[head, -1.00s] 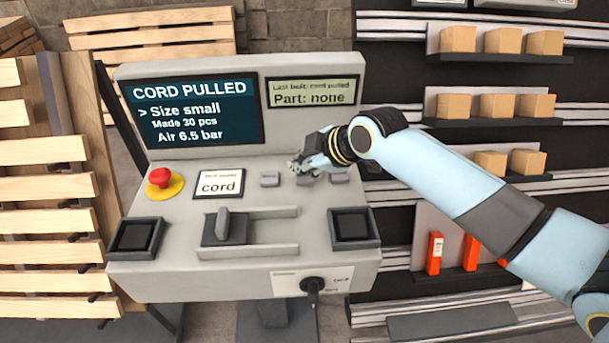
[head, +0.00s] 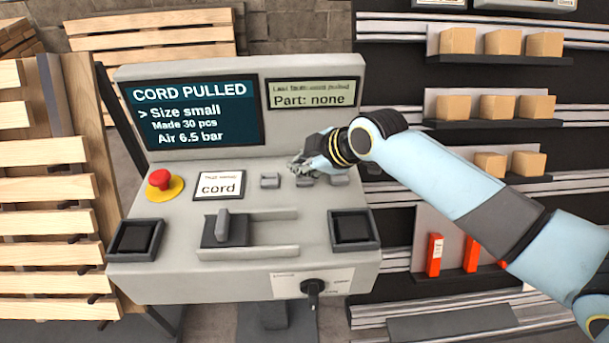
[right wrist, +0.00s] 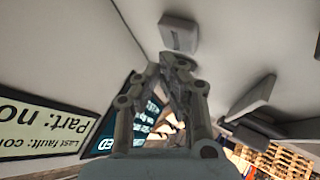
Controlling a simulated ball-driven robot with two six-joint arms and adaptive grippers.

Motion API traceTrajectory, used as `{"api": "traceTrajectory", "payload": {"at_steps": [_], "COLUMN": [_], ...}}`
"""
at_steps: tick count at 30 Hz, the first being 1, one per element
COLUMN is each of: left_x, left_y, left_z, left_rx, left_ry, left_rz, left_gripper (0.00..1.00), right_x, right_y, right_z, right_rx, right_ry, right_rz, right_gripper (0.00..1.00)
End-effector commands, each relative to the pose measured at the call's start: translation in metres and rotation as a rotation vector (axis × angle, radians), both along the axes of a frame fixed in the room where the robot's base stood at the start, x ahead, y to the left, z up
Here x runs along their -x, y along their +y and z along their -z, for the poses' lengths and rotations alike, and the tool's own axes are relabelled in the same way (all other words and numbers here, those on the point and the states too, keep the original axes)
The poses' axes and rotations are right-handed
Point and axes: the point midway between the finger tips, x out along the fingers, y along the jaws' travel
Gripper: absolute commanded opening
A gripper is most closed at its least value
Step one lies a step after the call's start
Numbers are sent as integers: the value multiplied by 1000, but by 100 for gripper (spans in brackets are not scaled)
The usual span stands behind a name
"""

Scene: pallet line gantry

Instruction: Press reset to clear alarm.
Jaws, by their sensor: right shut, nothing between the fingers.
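The grey control console (head: 150,290) fills the middle of the head view. Its dark screen (head: 192,112) reads "CORD PULLED", "Size small", "Made 30 pcs", "Air 6.5 bar". A smaller pale display (head: 313,93) reads "Part: none". A row of small grey keys lies below it: a left key (head: 270,181), a middle key partly hidden by the gripper, and a right key (head: 340,178). No reset label is readable. My right gripper (head: 297,167) is shut and empty, just above the middle key. In the right wrist view its fingertips (right wrist: 177,62) point at a grey key (right wrist: 180,36); contact is unclear.
A red mushroom button (head: 160,178), a "cord" card (head: 219,185), a grey lever (head: 222,222) and two dark square pads (head: 137,238) (head: 352,228) are on the console. A black knob (head: 313,287) is on its front. Shelves with boxes (head: 497,107) stand right, wooden pallets (head: 45,190) left.

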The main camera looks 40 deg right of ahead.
Motion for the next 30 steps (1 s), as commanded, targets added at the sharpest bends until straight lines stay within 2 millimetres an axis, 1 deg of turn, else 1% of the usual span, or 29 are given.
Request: {"api": "traceTrajectory", "payload": {"at_steps": [9, 20, 30], "left_x": [1, 1, 1], "left_y": [0, 0, 0], "left_z": [4, 4, 7], "left_rx": [0, 0, 0], "left_ry": [1, 1, 1], "left_rz": [0, 0, 0], "left_gripper": [38, 38, 38], "right_x": [0, 0, 0], "right_y": [0, 0, 0], "right_z": [8, 8, 12], "right_rx": [0, 0, 0], "right_ry": [0, 0, 0], "right_rz": [0, 0, 0], "right_gripper": [0, 0, 0]}}
